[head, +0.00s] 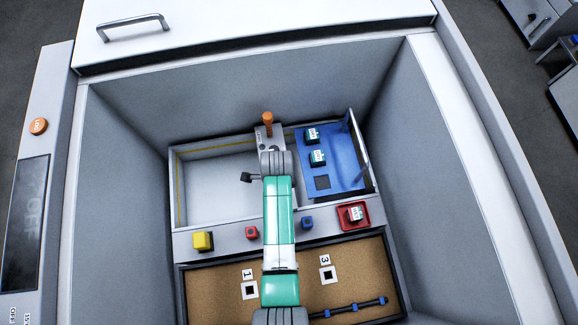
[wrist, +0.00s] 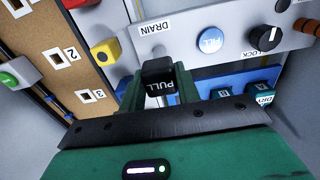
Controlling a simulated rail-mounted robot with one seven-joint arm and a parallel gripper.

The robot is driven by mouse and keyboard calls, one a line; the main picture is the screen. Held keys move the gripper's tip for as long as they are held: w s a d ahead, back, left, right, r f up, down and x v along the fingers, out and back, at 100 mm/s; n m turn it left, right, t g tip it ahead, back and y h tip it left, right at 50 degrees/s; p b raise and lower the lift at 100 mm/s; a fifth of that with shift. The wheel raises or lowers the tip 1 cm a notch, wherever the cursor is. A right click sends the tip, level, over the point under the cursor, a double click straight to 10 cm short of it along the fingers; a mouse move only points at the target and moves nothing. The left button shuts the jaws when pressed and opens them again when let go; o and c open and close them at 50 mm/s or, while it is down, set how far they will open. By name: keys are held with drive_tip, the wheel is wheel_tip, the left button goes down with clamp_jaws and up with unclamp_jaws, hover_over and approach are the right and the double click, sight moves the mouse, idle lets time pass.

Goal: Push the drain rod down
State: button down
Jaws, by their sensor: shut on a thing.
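The drain rod (wrist: 158,68) has a black cap marked PULL on a pale metal shaft. It stands by the grey panel (wrist: 215,38) marked DRAIN in the wrist view. My gripper (wrist: 158,85) has its two green fingers on either side of the black cap and is shut on it. In the head view my arm covers the rod and the fingers, so how far the rod stands out cannot be told there.
An orange handle (head: 267,120) rises behind.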

drive_tip(key=shift+s+f, duration=0.1)
drive_tip(key=shift+f, duration=0.1)
drive_tip(key=c, duration=1)
unclamp_jaws()
drive_tip(key=shift+r, duration=0.1)
wheel_tip(320, 180, up, 8)
drive_tip(key=p, duration=0.4)
